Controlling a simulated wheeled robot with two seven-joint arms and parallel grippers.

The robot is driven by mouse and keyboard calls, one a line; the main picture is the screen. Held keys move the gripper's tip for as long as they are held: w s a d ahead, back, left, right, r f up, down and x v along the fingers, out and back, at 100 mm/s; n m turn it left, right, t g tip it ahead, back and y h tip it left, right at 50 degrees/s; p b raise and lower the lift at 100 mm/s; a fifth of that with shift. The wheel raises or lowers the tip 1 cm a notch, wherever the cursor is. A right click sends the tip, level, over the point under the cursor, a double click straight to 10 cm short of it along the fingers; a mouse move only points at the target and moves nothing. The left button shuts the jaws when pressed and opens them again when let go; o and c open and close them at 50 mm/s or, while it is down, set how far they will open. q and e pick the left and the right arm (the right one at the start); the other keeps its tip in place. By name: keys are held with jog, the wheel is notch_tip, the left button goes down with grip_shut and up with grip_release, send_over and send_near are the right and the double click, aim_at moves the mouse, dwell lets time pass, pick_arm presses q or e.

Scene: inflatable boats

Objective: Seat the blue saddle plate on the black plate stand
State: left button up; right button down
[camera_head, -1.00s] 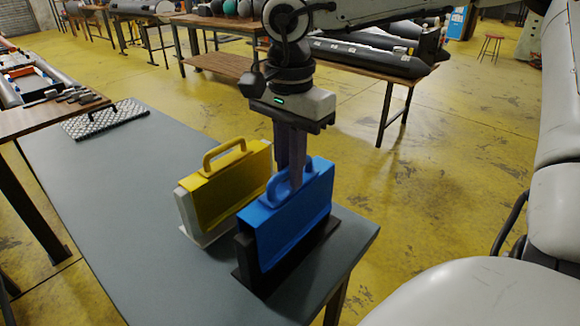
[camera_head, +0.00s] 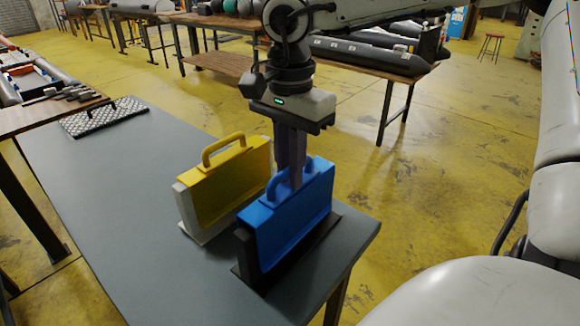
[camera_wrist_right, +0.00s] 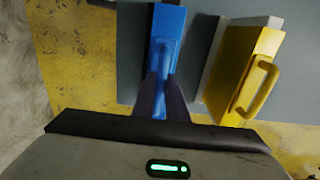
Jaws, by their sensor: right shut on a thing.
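The blue saddle plate (camera_head: 292,222) sits over the black plate stand (camera_head: 247,256) at the near end of the grey table. The stand's base and near end show below and beside it; the rest is hidden under the plate. My right gripper (camera_head: 292,182) points straight down and is shut on the blue plate's handle. In the right wrist view the blue plate (camera_wrist_right: 166,25) stands between the two fingers (camera_wrist_right: 163,95). Whether the plate is fully down on the stand is hard to tell. My left gripper is not in view.
A yellow saddle plate (camera_head: 228,185) sits on a white stand (camera_head: 186,212) just left of the blue one. A checkered metal plate with a handle (camera_head: 105,118) lies at the table's far end. The grey table (camera_head: 120,215) is bare between them.

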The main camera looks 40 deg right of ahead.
jog(key=shift+f+b, duration=0.6)
jog(key=shift+f, duration=0.15)
jog(key=c, duration=1.7)
grip_release()
